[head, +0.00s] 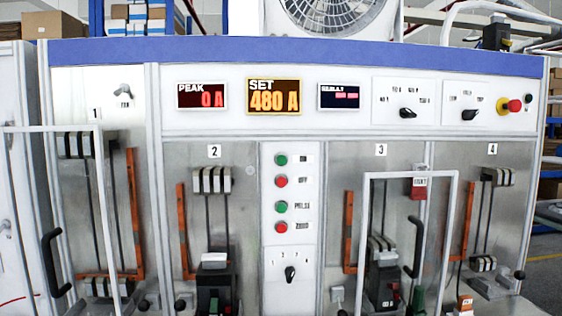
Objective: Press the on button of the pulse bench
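The pulse bench (353,53) fills the head view, with a blue top band and grey panels. On its white middle strip is a column of buttons. The on button (281,160) is the green one at the top, beside a small label that seems to read ON. Below it are a red button labelled OFF (281,181), a green PULSE button (281,207) and a red ZERO button (281,227). The displays read PEAK 0 A (202,96) and SET 480 A (273,97). My gripper is not in view.
A rotary knob (290,273) sits below the buttons. A red emergency stop (514,105) is at the upper right. White-framed guards with black handles stand in front of bays 1 (102,200) and 3 (453,220). Nothing covers the button column.

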